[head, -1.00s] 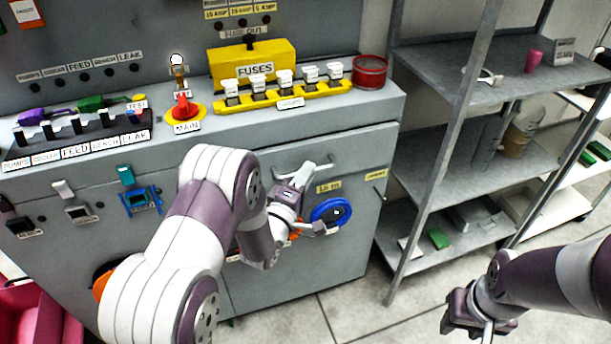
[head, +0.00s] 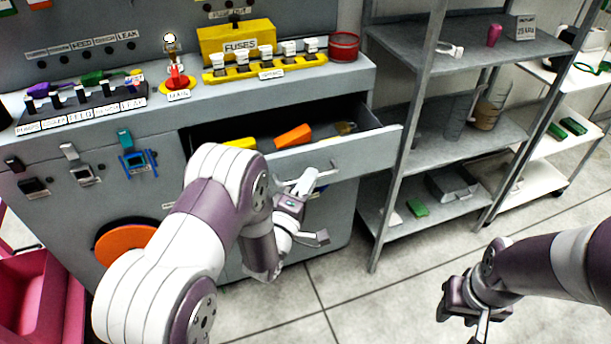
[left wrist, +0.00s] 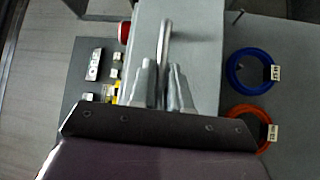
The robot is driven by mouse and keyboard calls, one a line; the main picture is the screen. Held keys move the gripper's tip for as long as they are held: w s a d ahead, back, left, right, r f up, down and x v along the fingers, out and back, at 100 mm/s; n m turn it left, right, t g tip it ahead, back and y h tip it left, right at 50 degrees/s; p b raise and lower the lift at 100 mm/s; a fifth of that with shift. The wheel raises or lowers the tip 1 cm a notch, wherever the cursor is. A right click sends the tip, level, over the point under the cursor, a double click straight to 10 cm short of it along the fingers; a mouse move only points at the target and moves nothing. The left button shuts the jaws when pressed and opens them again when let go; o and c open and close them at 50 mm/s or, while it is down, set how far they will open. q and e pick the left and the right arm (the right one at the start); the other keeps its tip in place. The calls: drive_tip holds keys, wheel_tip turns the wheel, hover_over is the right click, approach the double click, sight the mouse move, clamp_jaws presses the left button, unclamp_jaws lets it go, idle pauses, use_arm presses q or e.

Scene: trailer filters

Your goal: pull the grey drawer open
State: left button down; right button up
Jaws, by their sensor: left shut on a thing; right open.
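The grey drawer (head: 345,153) stands open at the top right of the grey cabinet. It holds a yellow thing (head: 240,144), an orange thing (head: 293,136) and a small yellowish thing at the right. My left gripper (head: 318,205) is at the drawer's front. In the left wrist view its fingers (left wrist: 162,88) are shut on the metal bar handle (left wrist: 165,45). The arm hides part of the drawer's left side. My right gripper (head: 462,318) is open and empty over the floor at the lower right, away from the drawer.
A grey metal shelf rack (head: 440,130) stands right of the cabinet, close to the drawer's right end. The cabinet top carries a yellow fuse box (head: 236,40), a red round container (head: 344,46) and switches. A pink bin (head: 38,300) is at lower left. Tiled floor in front is clear.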

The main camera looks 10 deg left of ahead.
use_arm(q)
drive_tip(key=shift+s, duration=0.1)
drive_tip(key=c, duration=1.2)
unclamp_jaws()
drive_tip(key=shift+o, duration=0.2)
drive_tip(key=v, duration=1.2)
drive_tip(key=shift+s+p, duration=0.3)
drive_tip(key=shift+p, duration=0.05)
drive_tip(key=shift+w+f, duration=0.1)
drive_tip(key=shift+f, duration=0.05)
